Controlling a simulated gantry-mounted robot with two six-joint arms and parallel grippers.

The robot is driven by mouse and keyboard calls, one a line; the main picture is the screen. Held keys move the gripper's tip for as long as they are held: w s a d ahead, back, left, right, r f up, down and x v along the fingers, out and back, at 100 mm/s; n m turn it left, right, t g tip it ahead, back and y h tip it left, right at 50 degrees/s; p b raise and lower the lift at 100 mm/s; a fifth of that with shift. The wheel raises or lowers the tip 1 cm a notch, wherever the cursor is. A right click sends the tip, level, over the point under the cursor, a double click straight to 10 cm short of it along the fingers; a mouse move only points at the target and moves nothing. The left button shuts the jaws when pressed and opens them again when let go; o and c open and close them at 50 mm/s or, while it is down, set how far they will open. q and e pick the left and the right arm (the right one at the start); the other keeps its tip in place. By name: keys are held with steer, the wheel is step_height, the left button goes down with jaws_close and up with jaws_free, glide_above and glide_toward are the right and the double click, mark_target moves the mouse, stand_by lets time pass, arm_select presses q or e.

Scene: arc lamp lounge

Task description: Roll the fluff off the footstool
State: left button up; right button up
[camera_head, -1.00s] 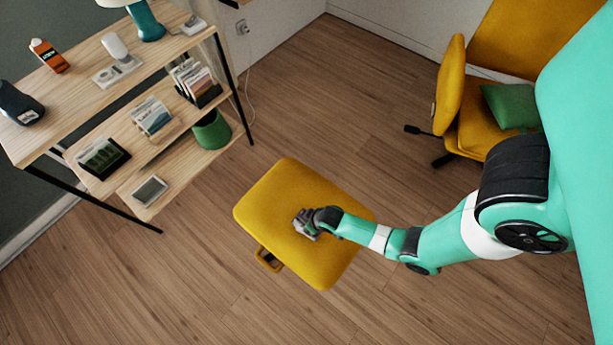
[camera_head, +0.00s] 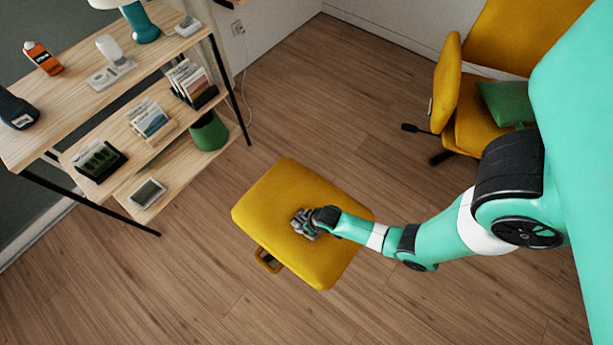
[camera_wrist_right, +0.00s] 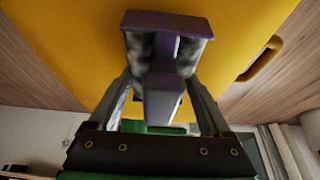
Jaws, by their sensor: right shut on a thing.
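The yellow footstool (camera_head: 275,205) stands on the wood floor in the middle of the head view, with a loop handle (camera_head: 267,260) on its near side. My right gripper (camera_head: 303,224) is over the middle of its top. In the right wrist view the gripper (camera_wrist_right: 162,95) is shut on a purple lint roller (camera_wrist_right: 163,100), with grey fluff-like patches on its sides. The roller is at the yellow top (camera_wrist_right: 70,50); whether it touches cannot be told. No loose fluff can be made out on the visible top. My left gripper is not in view.
A wooden shelf unit (camera_head: 150,85) with several small items stands at the upper left, a green bin (camera_head: 209,132) on its lower shelf. A yellow chair (camera_head: 470,130) with a green cushion (camera_head: 505,103) is at the upper right. The floor around the footstool is clear.

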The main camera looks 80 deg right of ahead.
step_height(320, 180, up, 3)
steer(key=shift+w+d+f+p, duration=0.1)
steer(key=shift+p, duration=0.25)
steer(key=shift+s+a+r+p, duration=0.25)
steer(key=shift+r+p, duration=0.35)
steer(key=shift+p, duration=0.2)
step_height(320, 180, up, 4)
steer(key=p, duration=0.4)
steer(key=shift+w+r, duration=0.1)
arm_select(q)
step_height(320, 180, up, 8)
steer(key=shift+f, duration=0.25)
arm_select(e)
steer(key=shift+d, duration=0.1)
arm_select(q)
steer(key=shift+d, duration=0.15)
